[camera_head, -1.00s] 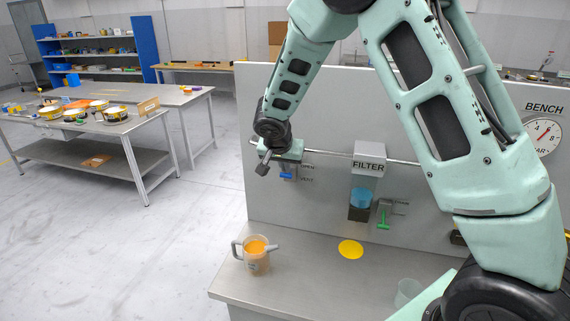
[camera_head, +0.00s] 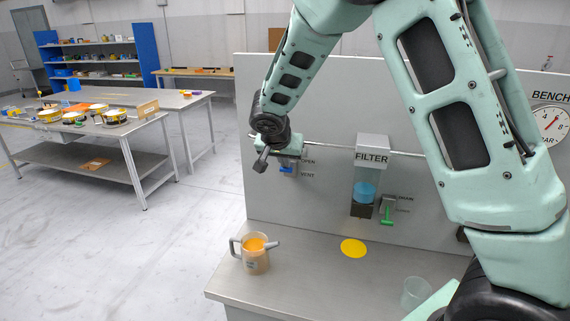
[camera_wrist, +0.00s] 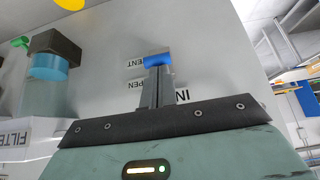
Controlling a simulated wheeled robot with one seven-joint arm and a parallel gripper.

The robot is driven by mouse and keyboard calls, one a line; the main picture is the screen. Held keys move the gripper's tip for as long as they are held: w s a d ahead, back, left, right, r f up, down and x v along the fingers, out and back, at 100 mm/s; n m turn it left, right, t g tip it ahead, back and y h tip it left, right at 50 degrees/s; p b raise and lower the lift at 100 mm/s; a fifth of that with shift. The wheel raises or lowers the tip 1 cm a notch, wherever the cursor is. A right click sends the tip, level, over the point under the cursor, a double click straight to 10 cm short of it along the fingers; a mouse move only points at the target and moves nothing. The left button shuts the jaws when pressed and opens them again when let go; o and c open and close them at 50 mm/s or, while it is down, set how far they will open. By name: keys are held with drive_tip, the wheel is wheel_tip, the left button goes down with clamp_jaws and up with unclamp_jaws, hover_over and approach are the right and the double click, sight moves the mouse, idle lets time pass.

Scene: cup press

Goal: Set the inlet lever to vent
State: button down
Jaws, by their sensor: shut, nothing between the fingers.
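The inlet lever has a blue handle (camera_head: 287,170) on the wall panel, beside the OPEN and VENT labels. In the wrist view the blue handle (camera_wrist: 157,60) is level with the VENT label (camera_wrist: 134,63). My gripper (camera_wrist: 157,74) is shut and empty. Its fingertips overlap the near edge of the handle in the wrist view; I cannot tell whether they touch it. In the head view the gripper hand (camera_head: 280,148) is just above the lever and hides its upper part.
Right of the lever are the filter (camera_head: 367,180) and a green drain lever (camera_head: 387,213). On the bench below stand a jug with orange contents (camera_head: 255,258), a yellow disc (camera_head: 353,248) and a clear cup (camera_head: 415,292). The bench between jug and disc is clear.

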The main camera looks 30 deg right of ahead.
drive_tip(key=shift+s+a+f+b, duration=0.1)
drive_tip(key=shift+f+b, duration=0.35)
drive_tip(key=shift+b, duration=1.4)
drive_tip(key=b, duration=0.4)
drive_tip(key=f+t+h+b, duration=0.1)
drive_tip(key=b, duration=0.3)
drive_tip(key=shift+s+a+f, duration=0.2)
drive_tip(key=shift+a, duration=0.05)
drive_tip(key=f+t+h+b, duration=0.1)
drive_tip(key=t+h+b, duration=0.1)
drive_tip(key=b, duration=1)
drive_tip(key=f+t+h+b, duration=0.1)
drive_tip(key=f+b, duration=0.1)
drive_tip(key=b, duration=1.1)
drive_tip(key=s+a+f+t+h+b, duration=0.1)
drive_tip(key=f+t+h+b, duration=0.1)
drive_tip(key=b, duration=1.1)
drive_tip(key=shift+t+h, duration=0.3)
drive_tip(key=shift+b, duration=0.85)
drive_tip(key=shift+t+h+b, duration=0.3)
drive_tip(key=shift+b, duration=0.4)
drive_tip(key=shift+r, duration=0.2)
